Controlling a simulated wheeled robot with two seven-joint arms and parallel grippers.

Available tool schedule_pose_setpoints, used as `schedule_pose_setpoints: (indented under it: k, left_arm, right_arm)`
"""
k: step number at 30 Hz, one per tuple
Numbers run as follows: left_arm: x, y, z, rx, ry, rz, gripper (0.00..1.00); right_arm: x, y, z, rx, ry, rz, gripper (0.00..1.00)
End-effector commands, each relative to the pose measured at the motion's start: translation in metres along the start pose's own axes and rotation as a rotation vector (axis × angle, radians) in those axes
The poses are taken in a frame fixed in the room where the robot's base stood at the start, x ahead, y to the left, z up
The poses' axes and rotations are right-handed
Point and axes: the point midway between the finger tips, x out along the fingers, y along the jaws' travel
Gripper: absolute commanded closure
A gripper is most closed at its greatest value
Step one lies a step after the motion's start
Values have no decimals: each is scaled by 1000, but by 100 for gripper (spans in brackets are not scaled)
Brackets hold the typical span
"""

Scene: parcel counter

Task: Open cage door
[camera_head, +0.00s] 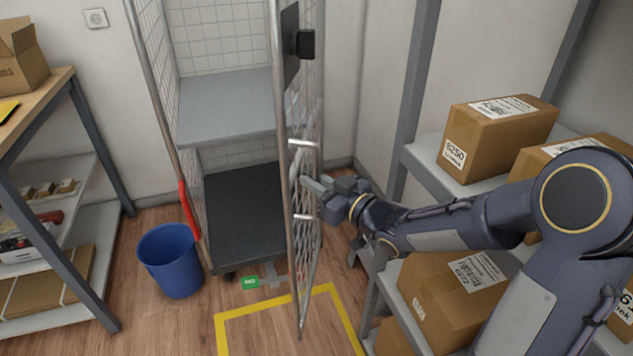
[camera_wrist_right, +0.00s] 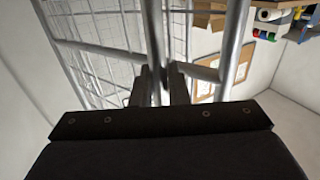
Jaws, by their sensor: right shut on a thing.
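The roll cage (camera_head: 225,108) stands against the back wall, with a grey shelf and a dark floor panel inside. Its mesh door (camera_head: 312,240) stands swung open on the right side, edge-on to the head view, over the yellow floor marking. A black latch plate with a knob (camera_head: 305,44) sits near the top of the door's side. My right gripper (camera_head: 312,184) is shut on the door's vertical metal bar, between two short horizontal bars. In the right wrist view the fingers (camera_wrist_right: 160,88) close around that bar (camera_wrist_right: 155,45). My left gripper is not in view.
A blue bin (camera_head: 170,262) stands at the cage's left front. A shelf rack with cartons (camera_head: 497,135) stands close on the right, beside my right arm. A workbench (camera_head: 45,115) stands on the left. The yellow-marked floor (camera_head: 262,318) is clear.

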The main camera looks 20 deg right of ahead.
Motion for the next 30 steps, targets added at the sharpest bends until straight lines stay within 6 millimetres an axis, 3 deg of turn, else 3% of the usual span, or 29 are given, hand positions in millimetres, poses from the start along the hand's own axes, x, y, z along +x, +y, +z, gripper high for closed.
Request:
schedule_pose_setpoints:
  k: [2,3,6,17,30]
  left_arm:
    - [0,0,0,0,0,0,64]
    - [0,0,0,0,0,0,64]
    - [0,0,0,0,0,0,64]
    - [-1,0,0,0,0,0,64]
    - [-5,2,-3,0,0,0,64]
  right_arm:
    - [0,3,-2,-2,4,7,100]
    - [0,3,-2,-2,4,7,80]
    - [0,3,-2,-1,3,6,68]
    - [-7,2,-2,-1,2,6,68]
    - [-73,3,-2,-2,2,8,68]
